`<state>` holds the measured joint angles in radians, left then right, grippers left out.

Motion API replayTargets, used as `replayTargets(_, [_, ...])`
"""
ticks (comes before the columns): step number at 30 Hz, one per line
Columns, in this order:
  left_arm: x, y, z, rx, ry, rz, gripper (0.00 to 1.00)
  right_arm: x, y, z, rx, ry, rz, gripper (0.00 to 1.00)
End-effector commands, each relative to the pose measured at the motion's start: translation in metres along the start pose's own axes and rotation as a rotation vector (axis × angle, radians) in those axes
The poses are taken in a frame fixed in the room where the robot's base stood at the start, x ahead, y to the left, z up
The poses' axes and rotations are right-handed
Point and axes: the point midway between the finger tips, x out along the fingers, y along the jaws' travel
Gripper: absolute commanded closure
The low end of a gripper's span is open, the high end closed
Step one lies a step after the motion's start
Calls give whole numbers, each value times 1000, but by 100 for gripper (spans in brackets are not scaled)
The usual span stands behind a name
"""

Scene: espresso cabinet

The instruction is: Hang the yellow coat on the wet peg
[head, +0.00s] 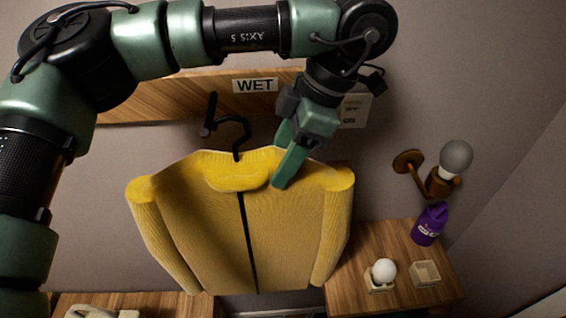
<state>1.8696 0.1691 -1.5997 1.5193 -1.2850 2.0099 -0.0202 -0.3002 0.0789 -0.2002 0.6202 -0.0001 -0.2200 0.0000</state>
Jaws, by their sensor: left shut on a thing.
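The yellow coat (205,225) hangs upright in the middle of the head view on a black hanger whose hook (234,130) rises above its collar. My left gripper (283,181) comes down from above and is shut on the coat at the shoulder, right of the collar. The wet peg (208,121) is a dark peg below the WET sign (255,85) on the wooden rail. The hook's tip appears close beside the peg on its right. I cannot tell whether they touch. My right gripper is not in view.
A wooden shelf (400,245) at the right holds a purple bottle (428,225), a white ball in a small holder (384,270) and a small open box (425,273). A wall lamp (455,157) sticks out above it. A pale object (95,312) lies at the bottom left.

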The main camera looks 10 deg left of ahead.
Motion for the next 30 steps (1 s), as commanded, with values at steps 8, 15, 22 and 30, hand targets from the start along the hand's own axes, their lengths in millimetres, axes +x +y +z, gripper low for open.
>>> replayTargets(8, [-1,20,-1,-2,1,0,100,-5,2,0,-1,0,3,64])
replayTargets(15, [-1,35,-1,-1,2,0,100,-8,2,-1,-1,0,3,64])
replayTargets(22, [5,38,-12,-1,2,1,100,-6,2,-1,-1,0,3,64])
replayTargets(30, [12,37,-29,-2,1,1,100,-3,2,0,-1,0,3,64])
